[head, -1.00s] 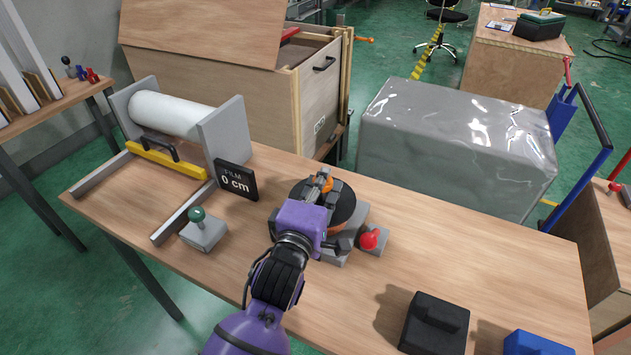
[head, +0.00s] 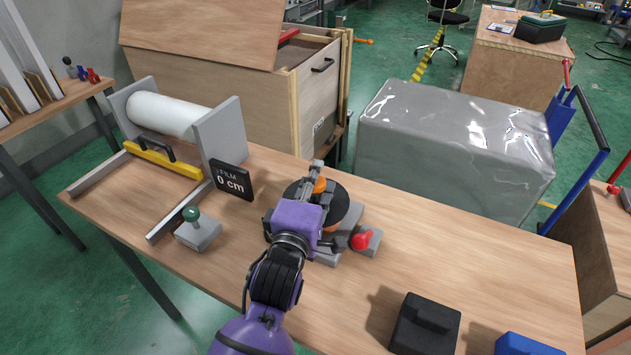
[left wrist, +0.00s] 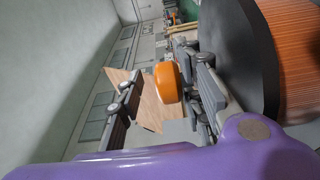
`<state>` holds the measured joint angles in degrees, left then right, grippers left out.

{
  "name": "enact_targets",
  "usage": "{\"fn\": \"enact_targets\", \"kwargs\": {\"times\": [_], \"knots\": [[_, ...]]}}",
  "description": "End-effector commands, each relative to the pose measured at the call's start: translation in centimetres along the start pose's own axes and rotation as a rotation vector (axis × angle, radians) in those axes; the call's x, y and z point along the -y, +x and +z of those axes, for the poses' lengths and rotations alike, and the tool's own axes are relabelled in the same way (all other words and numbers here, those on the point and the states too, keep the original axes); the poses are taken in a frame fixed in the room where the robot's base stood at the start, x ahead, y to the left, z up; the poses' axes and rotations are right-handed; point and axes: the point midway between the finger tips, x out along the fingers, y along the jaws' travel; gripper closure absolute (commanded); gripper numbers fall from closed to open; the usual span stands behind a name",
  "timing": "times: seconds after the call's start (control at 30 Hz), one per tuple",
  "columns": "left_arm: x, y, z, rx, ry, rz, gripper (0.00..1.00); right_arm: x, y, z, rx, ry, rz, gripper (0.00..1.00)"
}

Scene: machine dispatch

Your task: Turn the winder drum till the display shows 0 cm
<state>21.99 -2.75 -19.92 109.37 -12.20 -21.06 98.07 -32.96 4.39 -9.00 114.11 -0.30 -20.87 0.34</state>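The winder drum (head: 346,209) is a dark disc on a grey base on the bench, with an orange knob (head: 320,185) on top. The copper-brown side of the drum shows in the left wrist view (left wrist: 297,50). The black display (head: 232,181) reads "FILM 0 cm". My left gripper (head: 318,180) is over the drum with its fingers apart. In the left wrist view, the orange knob (left wrist: 167,83) lies between the spread fingers, close to the right-hand one; contact is unclear. My right gripper is not in view.
A white film roll (head: 165,114) sits in a grey stand with a yellow bar (head: 162,160). A green-knobbed box (head: 198,235) is left of my arm. A red-knobbed lever (head: 361,241) is beside the drum. Black (head: 427,325) and blue (head: 527,344) blocks lie at front right.

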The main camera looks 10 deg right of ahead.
Motion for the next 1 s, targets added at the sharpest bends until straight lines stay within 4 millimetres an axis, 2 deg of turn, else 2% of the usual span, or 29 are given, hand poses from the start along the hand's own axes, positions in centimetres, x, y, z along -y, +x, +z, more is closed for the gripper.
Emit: {"fn": "enact_targets", "kwargs": {"times": [0.17,0.27,0.37,0.7,0.83,1.0], "knots": [[0.4,-0.2,0.0,0.000,-0.001,-0.008,0.66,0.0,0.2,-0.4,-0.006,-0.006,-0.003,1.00],[0.6,-0.9,0.0,0.000,-0.002,-0.011,0.66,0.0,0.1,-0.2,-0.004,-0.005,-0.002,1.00],[0.6,-2.5,0.0,-0.001,-0.002,-0.011,0.66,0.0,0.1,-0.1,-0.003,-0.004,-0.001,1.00],[0.3,-9.5,-0.1,-0.001,-0.002,-0.007,0.66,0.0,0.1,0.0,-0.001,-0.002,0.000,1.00],[0.3,-11.2,-0.1,-0.001,-0.001,-0.007,0.66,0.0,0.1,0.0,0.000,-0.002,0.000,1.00],[0.1,-12.0,0.0,0.000,0.001,-0.004,0.66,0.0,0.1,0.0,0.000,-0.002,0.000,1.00]]}}
